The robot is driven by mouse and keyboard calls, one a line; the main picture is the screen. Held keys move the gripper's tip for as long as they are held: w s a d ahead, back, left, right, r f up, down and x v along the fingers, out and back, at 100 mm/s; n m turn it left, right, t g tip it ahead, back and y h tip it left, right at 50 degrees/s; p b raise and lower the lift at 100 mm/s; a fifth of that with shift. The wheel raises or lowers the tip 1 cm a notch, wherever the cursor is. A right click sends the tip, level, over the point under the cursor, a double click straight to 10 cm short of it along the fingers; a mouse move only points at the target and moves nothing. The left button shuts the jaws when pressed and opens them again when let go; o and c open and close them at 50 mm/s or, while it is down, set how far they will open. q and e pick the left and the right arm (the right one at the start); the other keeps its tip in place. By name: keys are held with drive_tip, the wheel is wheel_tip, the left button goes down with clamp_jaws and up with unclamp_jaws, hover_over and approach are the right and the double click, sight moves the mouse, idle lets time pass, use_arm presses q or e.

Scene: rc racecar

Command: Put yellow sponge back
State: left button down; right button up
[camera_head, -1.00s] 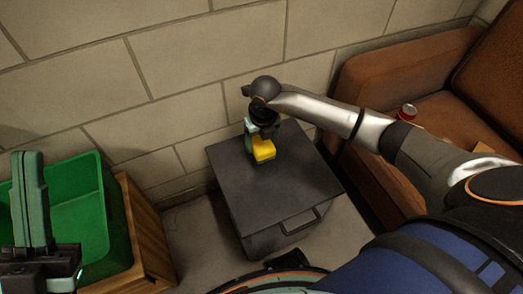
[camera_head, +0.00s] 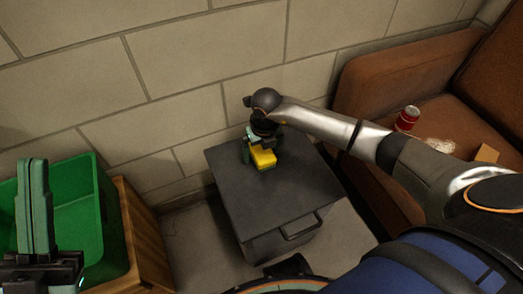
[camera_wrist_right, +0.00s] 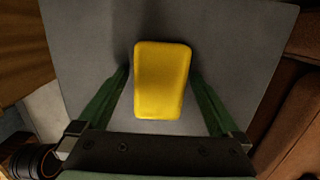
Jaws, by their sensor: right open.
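The yellow sponge (camera_head: 263,158) lies on top of a dark grey cabinet (camera_head: 265,205), near its back edge. In the right wrist view the sponge (camera_wrist_right: 161,80) sits between the green fingers of my right gripper (camera_wrist_right: 160,88), with gaps on both sides. My right gripper (camera_head: 262,148) is open and close above the cabinet top, partly hiding the sponge in the head view. My left gripper (camera_head: 35,210) is at the far left, in front of a green bin; its fingers look close together, but their gap cannot be made out.
The green bin (camera_head: 88,225) stands on a wooden box (camera_head: 143,235) at the left. A brown sofa (camera_head: 365,75) is at the right, with a red can (camera_head: 407,118) on it. A block wall (camera_head: 200,60) is behind the cabinet. The cabinet's front half is clear.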

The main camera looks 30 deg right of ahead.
sight(264, 154)
wheel_tip(264, 154, up, 12)
drive_tip(key=s+p, duration=0.1)
drive_tip(key=p, duration=0.4)
drive_tip(key=s+a+n+g+y, duration=0.3)
drive_tip(key=s+a+y, duration=0.65)
drive_tip(key=a, duration=0.65)
drive_tip(key=s+a+r+g+y, duration=0.1)
drive_tip(key=s+a+r+y, duration=0.4)
drive_tip(key=s+a+r, duration=0.35)
wheel_tip(264, 154, up, 17)
drive_tip(key=s+d+m+t+y, duration=0.1)
drive_tip(key=s+m+t+y, duration=0.3)
drive_tip(key=y, duration=0.5)
use_arm(q)
drive_tip(key=r, duration=0.5)
drive_tip(key=shift+s+a+r, duration=0.1)
drive_tip(key=shift+a+r, duration=0.05)
drive_tip(key=shift+a, duration=0.1)
use_arm(e)
drive_tip(key=w+d+r+m+t+h, duration=0.2)
drive_tip(key=d+m+t, duration=0.4)
drive_tip(key=m+t, duration=0.4)
drive_tip(key=w+d+r+m+t+h, duration=0.3)
drive_tip(key=d+m+t+h, duration=0.3)
drive_tip(key=m+t, duration=0.4)
drive_tip(key=shift+d+r+m+t, duration=0.25)
drive_tip(key=shift+r+m+t, duration=0.25)
drive_tip(key=shift+m, duration=0.5)
